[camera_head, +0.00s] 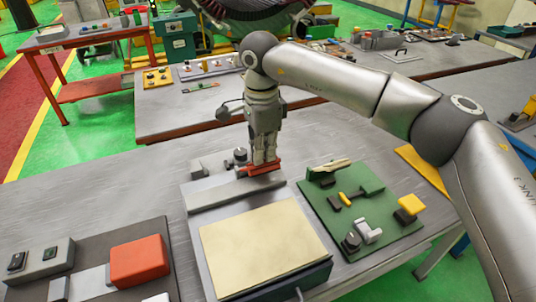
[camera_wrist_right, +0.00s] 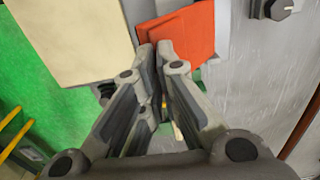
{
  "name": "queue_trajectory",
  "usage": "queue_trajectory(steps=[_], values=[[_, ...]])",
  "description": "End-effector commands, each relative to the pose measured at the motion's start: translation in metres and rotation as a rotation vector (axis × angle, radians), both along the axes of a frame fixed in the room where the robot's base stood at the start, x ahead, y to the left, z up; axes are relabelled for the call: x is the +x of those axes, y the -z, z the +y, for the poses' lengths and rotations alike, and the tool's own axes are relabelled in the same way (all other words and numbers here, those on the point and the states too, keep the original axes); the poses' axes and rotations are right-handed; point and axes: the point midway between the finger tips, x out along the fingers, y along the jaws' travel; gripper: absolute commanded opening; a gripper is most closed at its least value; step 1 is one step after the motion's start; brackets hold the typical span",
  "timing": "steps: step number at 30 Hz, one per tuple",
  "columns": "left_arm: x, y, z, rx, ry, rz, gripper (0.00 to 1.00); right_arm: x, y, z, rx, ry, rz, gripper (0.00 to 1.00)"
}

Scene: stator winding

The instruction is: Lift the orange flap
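The orange flap (camera_head: 264,169) shows in the head view as a thin red-orange strip beneath my right gripper (camera_head: 266,163), at the back of the grey fixture. In the right wrist view the flap (camera_wrist_right: 184,30) is a flat orange panel beside the cream pad. The fingers of my right gripper (camera_wrist_right: 156,48) come close together at the flap's near edge and look shut on it. The fingertips hide part of that edge, so the depth of the hold is not clear. My left gripper is not in view.
A cream pad (camera_head: 262,246) covers the fixture's front. A green board (camera_head: 330,214) with small parts lies to the right. A larger orange block (camera_head: 139,260) sits on a dark panel at the left. The bench (camera_head: 110,192) is clear behind that panel.

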Motion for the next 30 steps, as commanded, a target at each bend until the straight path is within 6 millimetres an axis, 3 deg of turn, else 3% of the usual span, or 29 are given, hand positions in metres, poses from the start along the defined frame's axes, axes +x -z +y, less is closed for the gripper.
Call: queue_trajectory(steps=[1,6,11,15,18,21,30], values=[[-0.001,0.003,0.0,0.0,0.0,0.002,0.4,0.008,0.015,0.0,0.004,0.009,-0.02,0.0],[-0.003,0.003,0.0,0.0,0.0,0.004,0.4,0.008,0.015,0.0,0.004,0.01,-0.02,0.0],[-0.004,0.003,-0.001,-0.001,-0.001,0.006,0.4,0.008,0.015,0.0,0.004,0.011,-0.02,0.21],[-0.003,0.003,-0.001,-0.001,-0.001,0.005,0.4,0.008,0.015,0.0,0.004,0.011,-0.019,0.48],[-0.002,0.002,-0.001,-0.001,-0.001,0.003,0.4,0.007,0.014,0.001,0.005,0.01,-0.02,0.56],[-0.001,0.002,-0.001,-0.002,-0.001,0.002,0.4,0.007,0.013,0.001,0.007,0.01,-0.021,0.61],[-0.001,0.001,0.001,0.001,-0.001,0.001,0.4,0.007,0.004,0.002,0.009,0.009,-0.024,0.61]])
